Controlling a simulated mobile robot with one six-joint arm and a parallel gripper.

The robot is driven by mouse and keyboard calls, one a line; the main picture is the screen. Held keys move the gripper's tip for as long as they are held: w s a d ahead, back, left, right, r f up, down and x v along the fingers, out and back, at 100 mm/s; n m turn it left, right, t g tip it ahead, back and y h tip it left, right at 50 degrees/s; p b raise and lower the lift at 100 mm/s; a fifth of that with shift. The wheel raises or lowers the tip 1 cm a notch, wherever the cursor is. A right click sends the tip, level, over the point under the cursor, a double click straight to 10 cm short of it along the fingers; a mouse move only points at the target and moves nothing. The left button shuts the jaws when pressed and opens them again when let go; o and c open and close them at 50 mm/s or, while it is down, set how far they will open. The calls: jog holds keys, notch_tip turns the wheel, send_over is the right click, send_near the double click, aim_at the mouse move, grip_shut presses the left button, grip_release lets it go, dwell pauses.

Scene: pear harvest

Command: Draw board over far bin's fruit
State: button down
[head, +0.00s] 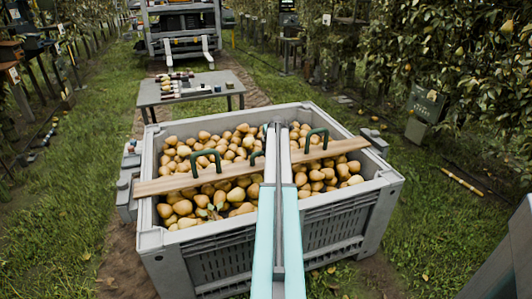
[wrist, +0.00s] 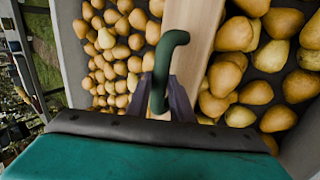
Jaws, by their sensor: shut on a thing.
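The grey bin (head: 385,188) is full of yellow-brown pears (head: 180,207). A pale wooden board (head: 170,184) lies across it from the left rim to the right rim, slightly slanted, with pears in front and behind. Green handles stand on it: one on the left (head: 205,157), one on the right (head: 317,138), and a middle one (head: 257,156) partly behind my arm. In the wrist view, my gripper (wrist: 164,98) is shut on a green handle (wrist: 163,65) of the board (wrist: 197,45). My arm hides the jaws in the head view.
A small grey table (head: 190,92) with several items stands behind the bin. A vehicle with forks (head: 183,30) is farther back. Grey blocks (head: 375,138) sit at the bin's sides. Grass and tree rows lie on both sides.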

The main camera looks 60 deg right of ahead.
jog(key=shift+w+d+r, duration=0.1)
jog(key=shift+w+d, duration=0.45)
jog(key=shift+w, duration=0.2)
jog(key=shift+w+d+r, duration=0.1)
jog(key=shift+w+d, duration=0.45)
jog(key=shift+w, duration=0.2)
jog(key=shift+w+d, duration=0.2)
jog(key=shift+w, duration=0.05)
jog(key=shift+s+a+f, duration=0.1)
jog(key=shift+f, duration=0.25)
dwell(1.4)
jog(key=c, duration=1.5)
grip_release()
jog(key=shift+f, duration=0.15)
jog(key=v, duration=1.4)
jog(key=shift+r, duration=0.2)
